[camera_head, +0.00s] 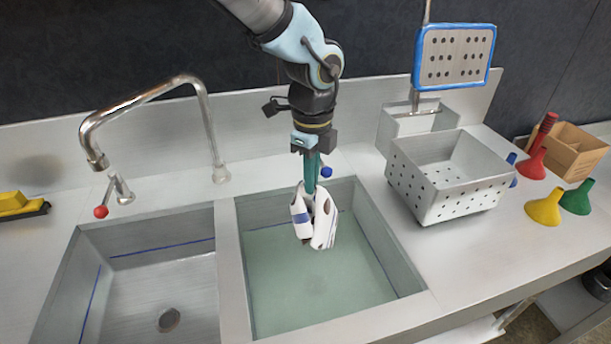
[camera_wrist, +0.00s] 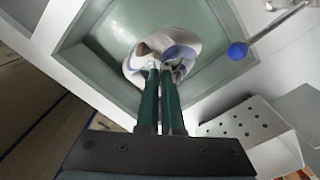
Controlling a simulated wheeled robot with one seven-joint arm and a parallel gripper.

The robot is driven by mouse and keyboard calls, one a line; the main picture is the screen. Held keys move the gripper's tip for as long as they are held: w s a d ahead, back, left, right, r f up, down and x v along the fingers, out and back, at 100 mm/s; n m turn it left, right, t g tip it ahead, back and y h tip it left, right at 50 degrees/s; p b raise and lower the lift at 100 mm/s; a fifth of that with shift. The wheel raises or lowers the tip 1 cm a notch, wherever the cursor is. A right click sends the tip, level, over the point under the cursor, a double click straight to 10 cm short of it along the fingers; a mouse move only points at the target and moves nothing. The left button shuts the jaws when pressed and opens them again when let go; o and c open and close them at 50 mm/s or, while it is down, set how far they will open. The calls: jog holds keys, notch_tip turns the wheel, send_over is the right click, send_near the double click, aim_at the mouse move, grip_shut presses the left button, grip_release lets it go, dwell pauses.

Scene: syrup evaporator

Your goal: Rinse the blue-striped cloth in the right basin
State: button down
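The blue-striped cloth (camera_head: 318,218) is white with blue marks and hangs bunched from my gripper (camera_head: 311,186). My gripper's green fingers are close together and shut on it. In the wrist view the cloth (camera_wrist: 150,52) spreads around the fingertips of my gripper (camera_wrist: 161,72). The cloth hangs over the right basin (camera_head: 385,232), which holds greenish water (camera_head: 300,285). I cannot tell whether the cloth's lower end touches the water. The left basin (camera_head: 150,280) shows a bare bottom with a drain.
A bent faucet (camera_head: 150,95) and red-knobbed lever (camera_head: 101,211) stand behind the left basin. A perforated metal basket (camera_head: 450,185) stands right of the right basin. Funnels (camera_head: 545,208) and a wooden box (camera_head: 570,150) are farther right. A yellow sponge (camera_head: 18,204) lies far left.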

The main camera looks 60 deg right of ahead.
jog(key=shift+s+d, duration=0.35)
jog(key=shift+d, duration=0.05)
notch_tip(320, 180, down, 24)
jog(key=b, duration=1.5)
jog(key=shift+r, duration=0.2)
